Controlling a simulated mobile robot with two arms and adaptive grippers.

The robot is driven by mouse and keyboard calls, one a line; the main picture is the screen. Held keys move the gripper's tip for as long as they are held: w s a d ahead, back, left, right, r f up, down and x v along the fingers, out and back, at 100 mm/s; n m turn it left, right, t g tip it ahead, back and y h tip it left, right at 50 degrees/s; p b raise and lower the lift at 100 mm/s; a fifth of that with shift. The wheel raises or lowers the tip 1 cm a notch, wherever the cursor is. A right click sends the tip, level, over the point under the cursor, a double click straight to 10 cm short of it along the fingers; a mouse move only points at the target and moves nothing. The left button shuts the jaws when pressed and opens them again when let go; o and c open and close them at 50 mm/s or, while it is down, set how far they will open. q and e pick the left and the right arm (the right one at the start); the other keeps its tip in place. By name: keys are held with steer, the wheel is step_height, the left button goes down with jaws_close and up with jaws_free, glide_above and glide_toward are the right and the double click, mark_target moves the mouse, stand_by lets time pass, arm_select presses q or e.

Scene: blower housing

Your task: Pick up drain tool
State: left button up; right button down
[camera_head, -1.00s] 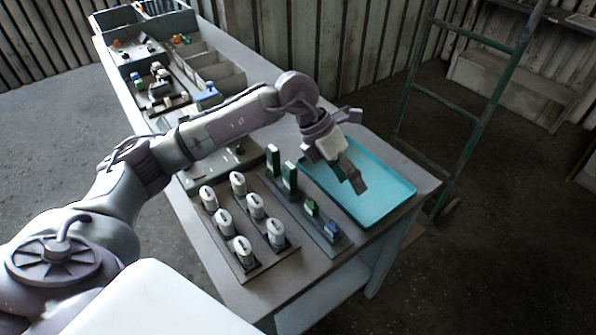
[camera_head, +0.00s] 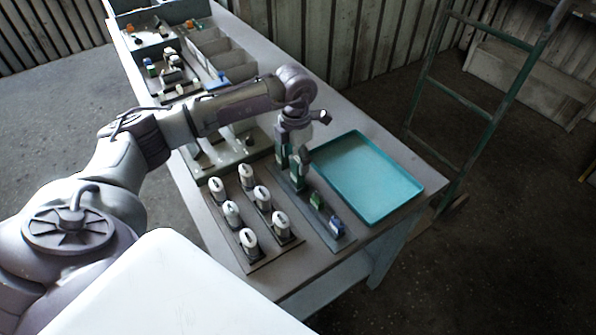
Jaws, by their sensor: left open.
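My left gripper (camera_head: 294,153) is open and points down over the far end of a grey rack (camera_head: 300,208) on the table. Two tall green pieces stand there. The nearer green piece (camera_head: 297,179) is right below the fingers; the farther one is partly hidden by the gripper. I cannot tell whether a finger touches either. A small green piece (camera_head: 316,200) and a blue piece (camera_head: 336,225) sit at the rack's near end. No label shows which piece is the drain tool. My right gripper is not in view.
A teal tray (camera_head: 362,180), empty, lies right of the rack. Several white-capped pieces stand in a dark rack (camera_head: 258,258) to the left. Grey bins (camera_head: 222,55) with parts fill the table's far end. A green ladder-like frame (camera_head: 455,92) stands right of the table.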

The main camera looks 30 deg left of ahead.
mark_target(298, 174)
arm_select(q)
steer(key=f+p, duration=0.1)
steer(key=f, duration=0.1)
steer(key=f+p, duration=0.1)
steer(key=shift+w+d+f, duration=0.2)
steer(key=shift+f, duration=0.65)
steer(key=c, duration=1)
